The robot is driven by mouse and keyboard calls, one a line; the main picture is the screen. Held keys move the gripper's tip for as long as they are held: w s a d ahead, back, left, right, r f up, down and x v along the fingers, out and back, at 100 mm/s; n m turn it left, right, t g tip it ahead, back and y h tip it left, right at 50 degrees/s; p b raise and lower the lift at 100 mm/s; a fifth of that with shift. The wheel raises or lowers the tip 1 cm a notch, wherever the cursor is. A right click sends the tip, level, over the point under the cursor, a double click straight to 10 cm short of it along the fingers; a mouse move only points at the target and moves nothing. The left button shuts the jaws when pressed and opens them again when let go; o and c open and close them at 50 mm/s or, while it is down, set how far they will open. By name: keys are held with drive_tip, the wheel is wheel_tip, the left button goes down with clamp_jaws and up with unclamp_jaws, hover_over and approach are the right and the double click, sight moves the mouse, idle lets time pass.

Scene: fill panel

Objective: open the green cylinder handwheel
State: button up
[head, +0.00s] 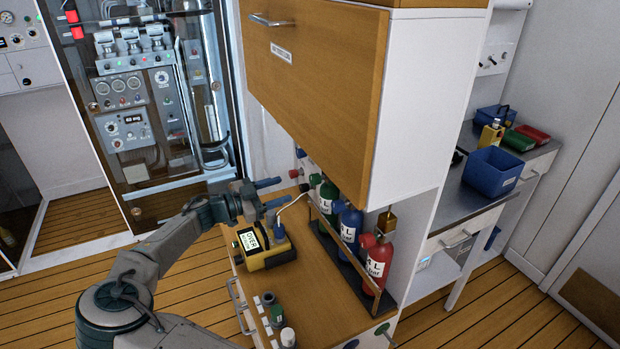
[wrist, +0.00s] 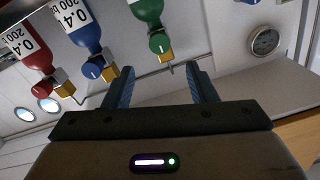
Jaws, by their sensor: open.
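The green cylinder (wrist: 148,9) stands at the far end of a row in the rack, and it also shows in the head view (head: 328,198). Its round green handwheel (wrist: 159,43) sits at the cylinder's valve, beside a brass fitting. My gripper (head: 279,193) is open and empty, left of the rack in the head view. In the wrist view my gripper (wrist: 160,71) has its two blue fingers spread, with the handwheel beyond and between their tips. The fingers look apart from it.
A blue cylinder (head: 349,228) and a red cylinder (head: 378,262) stand beside the green one. A wooden cabinet (head: 318,75) overhangs the rack. A pressure gauge (wrist: 264,41) is on the wall.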

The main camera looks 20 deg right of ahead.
sight(311, 180)
drive_tip(key=d+p, duration=0.1)
drive_tip(key=d, duration=0.2)
drive_tip(key=d+p, duration=0.1)
drive_tip(key=d, duration=0.3)
drive_tip(key=d+p, duration=0.1)
drive_tip(key=d, duration=0.2)
drive_tip(key=shift+w+d, duration=0.15)
drive_tip(key=shift+w, duration=0.2)
drive_tip(key=c, duration=1)
